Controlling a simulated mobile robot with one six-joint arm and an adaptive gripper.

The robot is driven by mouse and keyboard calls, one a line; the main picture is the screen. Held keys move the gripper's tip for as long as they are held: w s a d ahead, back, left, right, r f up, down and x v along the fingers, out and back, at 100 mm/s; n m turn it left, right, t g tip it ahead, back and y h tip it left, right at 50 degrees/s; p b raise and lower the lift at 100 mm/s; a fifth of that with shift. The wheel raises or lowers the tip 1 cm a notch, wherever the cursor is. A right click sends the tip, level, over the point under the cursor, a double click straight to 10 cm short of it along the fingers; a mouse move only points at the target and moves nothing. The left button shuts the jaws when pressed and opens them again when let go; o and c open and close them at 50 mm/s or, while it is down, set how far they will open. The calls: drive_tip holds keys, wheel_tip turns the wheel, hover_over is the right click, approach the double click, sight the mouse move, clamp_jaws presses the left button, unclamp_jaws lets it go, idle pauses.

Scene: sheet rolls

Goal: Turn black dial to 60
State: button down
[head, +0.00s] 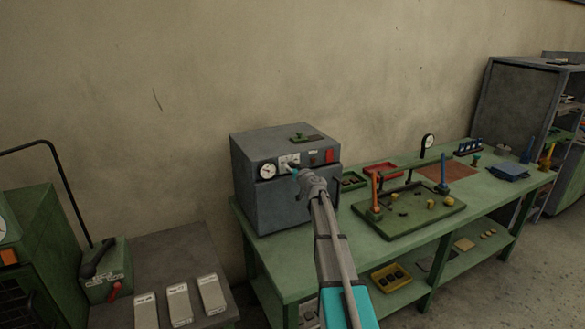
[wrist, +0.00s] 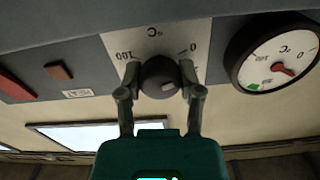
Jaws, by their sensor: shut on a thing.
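The black dial (wrist: 160,80) sits on a white scale plate (wrist: 148,42) marked 0, °C and 100, which appears upside down in the wrist view. My gripper (head: 293,169) is at the front of the grey box (head: 283,209), with one finger on each side of the dial, shut on it. The dial's pointer setting cannot be read. In the head view my gripper hides the dial. Beside the plate is a round °C gauge (wrist: 272,52) with a red needle and a green mark; it also shows in the head view (head: 267,171).
A red part (wrist: 16,88) and a brown part (wrist: 58,71) sit on the same panel. The box stands on a green bench (head: 300,275). A green tray (head: 410,228) with small parts and upright tools lies to its right. Green equipment (head: 40,240) stands at far left.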

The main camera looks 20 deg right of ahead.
drive_tip(key=shift+m, duration=0.3)
drive_tip(key=m, duration=0.5)
drive_tip(key=shift+m, duration=0.4)
drive_tip(key=m, duration=0.3)
drive_tip(key=shift+m, duration=0.3)
drive_tip(key=m, duration=0.3)
drive_tip(key=shift+w+d+m, duration=0.1)
drive_tip(key=shift+m, duration=0.3)
drive_tip(key=m, duration=1.3)
